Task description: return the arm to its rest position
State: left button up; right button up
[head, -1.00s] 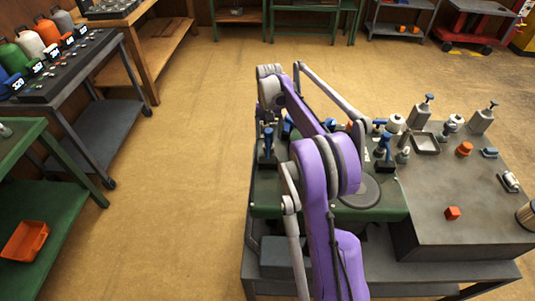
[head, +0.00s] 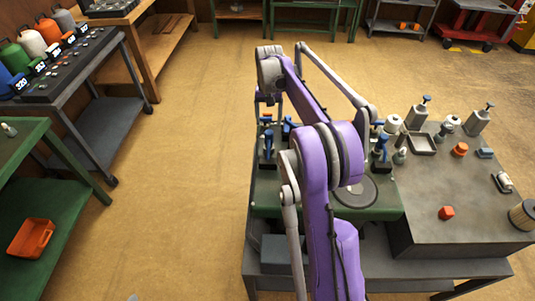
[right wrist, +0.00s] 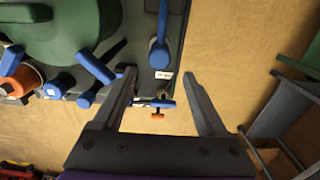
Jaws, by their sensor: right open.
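My right arm is purple and grey and reaches in from the bottom of the head view, bent over the workbench (head: 455,215). Its right gripper (head: 267,108) hangs at the far left edge of the bench, partly hidden in the head view. In the right wrist view the two dark fingers of this gripper (right wrist: 166,100) are wide apart with nothing between them. Below them are the bench edge, with blue-handled clamps (right wrist: 160,52) and a green body (right wrist: 45,25), and the tan floor. My left gripper is not seen.
A dark cart (head: 75,90) and a green table (head: 60,170) with an orange bin (head: 31,238) stand at left. The floor between is clear.

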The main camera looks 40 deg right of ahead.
jog(key=shift+s, duration=0.1)
jog(key=s+a+r+n+t, duration=0.1)
jog(key=s+a+r, duration=0.1)
jog(key=a, duration=0.3)
jog(key=s+a+r+n+t, duration=0.1)
jog(key=s+a+r, duration=0.15)
jog(key=a, duration=0.25)
jog(key=s+a+f+n+t, duration=0.2)
jog(key=s+a+f+n, duration=0.1)
jog(key=s+a, duration=0.5)
jog(key=s+a+f+n+t, duration=0.1)
jog(key=s+a+f+n, duration=0.2)
jog(key=s+a, duration=0.5)
jog(key=s+f, duration=0.1)
jog(key=s, duration=0.4)
jog(key=shift+a+t, duration=0.15)
jog(key=shift+t, duration=0.25)
